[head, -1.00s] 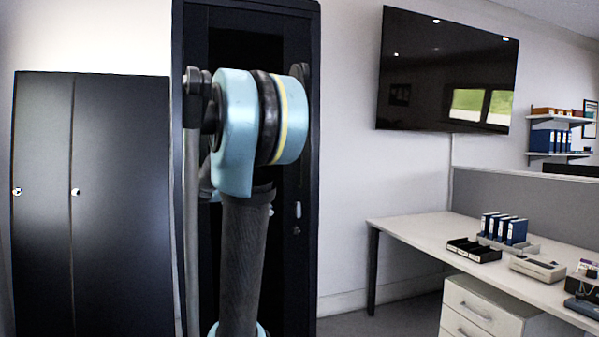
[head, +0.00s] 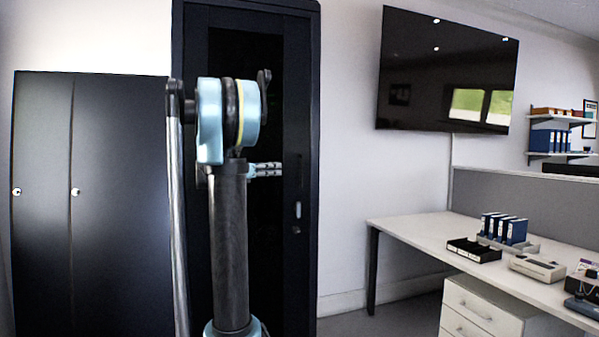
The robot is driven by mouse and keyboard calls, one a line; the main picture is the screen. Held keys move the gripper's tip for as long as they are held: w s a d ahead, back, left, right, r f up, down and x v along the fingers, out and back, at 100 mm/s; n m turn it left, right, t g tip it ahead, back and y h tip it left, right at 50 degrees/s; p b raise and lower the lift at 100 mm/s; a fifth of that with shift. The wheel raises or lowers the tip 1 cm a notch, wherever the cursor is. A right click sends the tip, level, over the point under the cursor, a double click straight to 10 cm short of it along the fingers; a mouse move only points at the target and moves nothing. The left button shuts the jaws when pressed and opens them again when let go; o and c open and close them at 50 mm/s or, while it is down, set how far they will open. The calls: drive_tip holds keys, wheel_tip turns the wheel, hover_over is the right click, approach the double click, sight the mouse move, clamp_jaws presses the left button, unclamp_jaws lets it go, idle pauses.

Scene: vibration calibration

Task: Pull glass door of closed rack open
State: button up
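The closed rack (head: 310,120) is a tall black cabinet behind my arm in the head view. Its dark glass door (head: 280,240) looks shut in its frame. A small light handle (head: 298,209) sits on the right edge of the door, with a round lock just below it. My arm rises in front of the left and middle of the door and covers much of it. A pale blue-grey part of my arm sticks out to the right behind the upright link, left of the handle and apart from it in the picture.
A low black two-door cabinet (head: 120,200) stands left of the rack. To the right, a white desk (head: 400,226) holds blue binders (head: 504,228), a black tray (head: 474,250) and small devices. A screen (head: 447,70) hangs on the wall. Floor shows between rack and desk.

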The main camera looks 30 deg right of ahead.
drive_tip(key=d, duration=1.3)
drive_tip(key=shift+s, duration=0.25)
clamp_jaws()
